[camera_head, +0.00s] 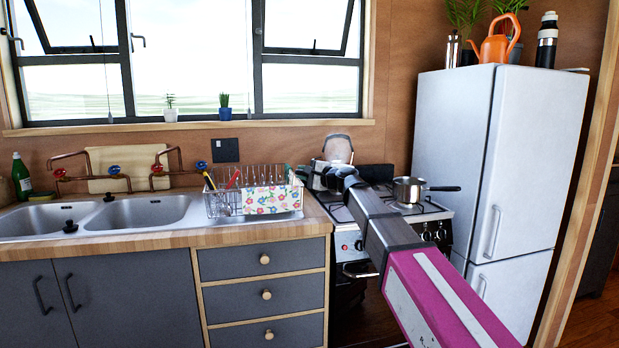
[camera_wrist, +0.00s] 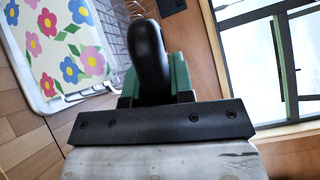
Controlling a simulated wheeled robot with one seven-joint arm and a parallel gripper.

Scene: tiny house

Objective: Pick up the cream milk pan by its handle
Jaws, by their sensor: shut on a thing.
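The cream milk pan (camera_head: 338,148) shows in the head view at the back, behind the end of my arm and above the stove's left rear part. It looks tilted, and its lower part is hidden by my wrist. My gripper (camera_head: 318,174) is beside it, largely hidden by the wrist. In the wrist view, the green-padded fingers of my gripper (camera_wrist: 156,82) are shut on a black handle (camera_wrist: 147,50).
A steel saucepan (camera_head: 408,190) sits on the stove (camera_head: 437,213), right of my arm. A dish rack (camera_head: 222,202) with a flowered cloth (camera_head: 268,198) stands left of my gripper on the wooden counter (camera_head: 200,237). A white fridge (camera_head: 455,115) stands right of the stove.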

